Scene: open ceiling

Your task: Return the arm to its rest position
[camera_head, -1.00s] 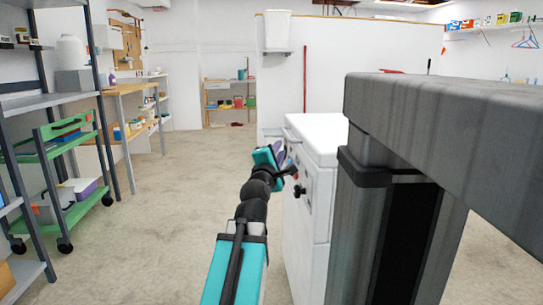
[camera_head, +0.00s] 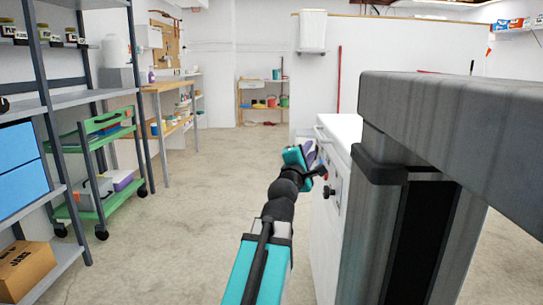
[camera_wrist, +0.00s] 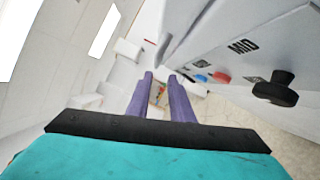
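My arm, teal with black joints, reaches forward from the bottom of the head view. My gripper (camera_head: 312,152) is at its far end, in front of the white appliance (camera_head: 325,235). In the wrist view its two purple fingers (camera_wrist: 160,76) stand apart, with nothing held between them. The appliance's panel (camera_wrist: 235,55) is just right of the fingers in that view, with a black knob (camera_wrist: 276,88) and red and blue buttons. I cannot tell whether the gripper touches the appliance.
A grey block-like structure (camera_head: 455,110) stands close on the right. A metal shelf (camera_head: 90,98) with blue drawers (camera_head: 20,163) and a cardboard box (camera_head: 24,268) is on the left, by a green cart (camera_head: 105,190). Open concrete floor (camera_head: 190,230) lies between.

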